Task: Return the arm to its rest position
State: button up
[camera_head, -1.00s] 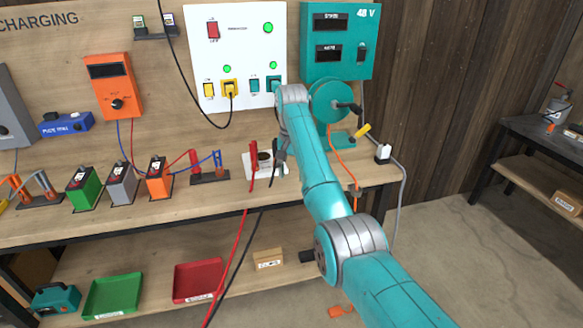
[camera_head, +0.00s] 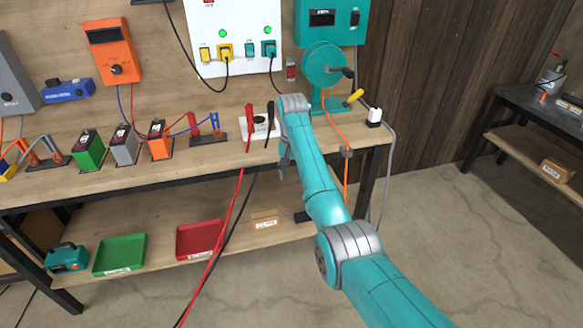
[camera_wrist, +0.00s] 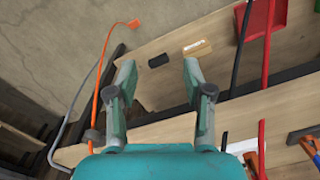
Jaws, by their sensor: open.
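My teal arm (camera_head: 318,180) reaches forward from the lower right to the workbench (camera_head: 225,162). My gripper (camera_head: 283,172) hangs fingers down by the bench's front edge, partly hidden behind the arm in the head view. In the wrist view my gripper (camera_wrist: 158,75) shows two separated fingers with nothing between them. The bench edge and lower shelf lie beyond the fingers.
Red and black cables (camera_head: 228,213) hang over the bench front, left of my gripper. The teal reel (camera_head: 325,65) and orange cord (camera_head: 334,115) are close on the right. A small box (camera_head: 265,219) sits on the lower shelf. Open floor (camera_head: 440,220) lies to the right.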

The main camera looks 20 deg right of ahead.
dwell(0.4)
